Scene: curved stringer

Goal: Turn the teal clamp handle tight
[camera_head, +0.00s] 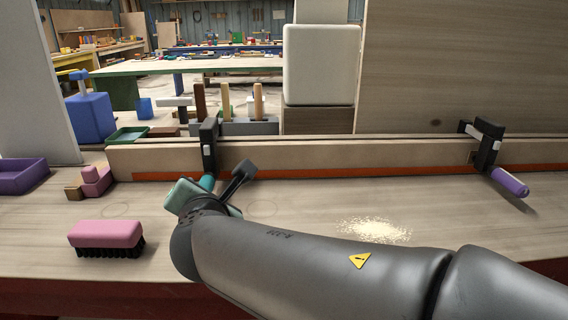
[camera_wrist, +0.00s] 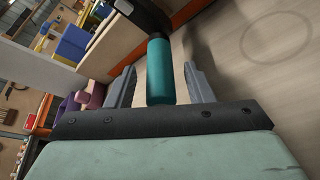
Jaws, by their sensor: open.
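The teal clamp handle (camera_wrist: 160,72) stands between the two fingers of my gripper (camera_wrist: 160,88) in the wrist view. The fingers are apart, with a visible gap on each side of the handle. In the head view only a small teal part of the handle (camera_head: 207,182) shows beside my gripper (camera_head: 225,178); my gripper hides the rest. The handle belongs to the black clamp (camera_head: 208,146) on the long wooden stringer (camera_head: 330,155). A second clamp (camera_head: 487,143) with a purple handle (camera_head: 509,182) sits at the stringer's right end.
A pink brush (camera_head: 106,234) lies at the front left of the bench. Pink and tan blocks (camera_head: 92,182) and a purple tray (camera_head: 22,175) lie further left. Sawdust (camera_head: 375,229) is on the bench. A grey tool holder (camera_head: 248,127) stands behind the stringer.

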